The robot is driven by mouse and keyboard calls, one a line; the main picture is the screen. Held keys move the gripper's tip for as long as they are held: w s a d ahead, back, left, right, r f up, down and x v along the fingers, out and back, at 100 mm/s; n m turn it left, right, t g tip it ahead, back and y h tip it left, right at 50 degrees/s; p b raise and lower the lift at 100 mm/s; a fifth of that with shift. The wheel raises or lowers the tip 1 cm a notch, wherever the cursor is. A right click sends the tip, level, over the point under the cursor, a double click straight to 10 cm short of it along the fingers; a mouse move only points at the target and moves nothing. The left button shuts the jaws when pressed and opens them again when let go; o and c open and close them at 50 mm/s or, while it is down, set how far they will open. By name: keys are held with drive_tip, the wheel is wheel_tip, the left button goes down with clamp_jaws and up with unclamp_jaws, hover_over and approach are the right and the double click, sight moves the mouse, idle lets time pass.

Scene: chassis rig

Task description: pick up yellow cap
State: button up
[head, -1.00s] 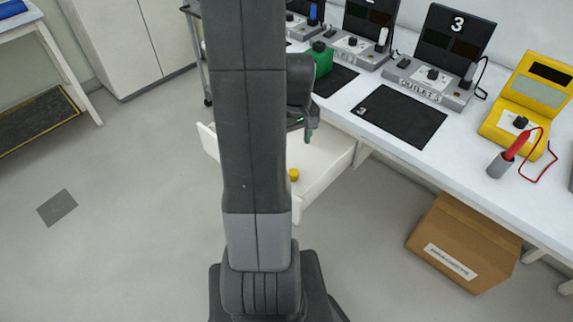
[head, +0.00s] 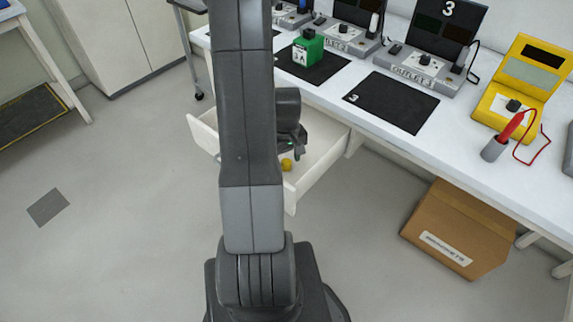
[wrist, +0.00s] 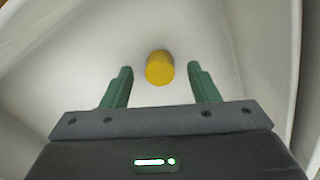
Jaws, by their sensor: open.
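The yellow cap (wrist: 160,68) lies in the open white drawer (head: 318,172). In the head view the cap (head: 286,164) shows just below my gripper (head: 296,155), close to my arm. In the wrist view my gripper (wrist: 160,84) is open, its two green fingers on either side of the cap's near part with a gap at each side. The cap is a little forward of the line between the fingertips. I cannot tell the exact height of the fingers above the drawer floor.
The drawer walls surround the gripper. The white workbench (head: 460,155) stands to the right, bearing a green block (head: 307,48), black mats (head: 392,100) and a yellow meter (head: 520,85). A cardboard box (head: 460,230) sits on the floor.

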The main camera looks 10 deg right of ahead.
drive_tip(key=shift+f, duration=0.75)
drive_tip(key=shift+c, duration=0.2)
drive_tip(key=c, duration=1)
drive_tip(key=shift+r, duration=0.1)
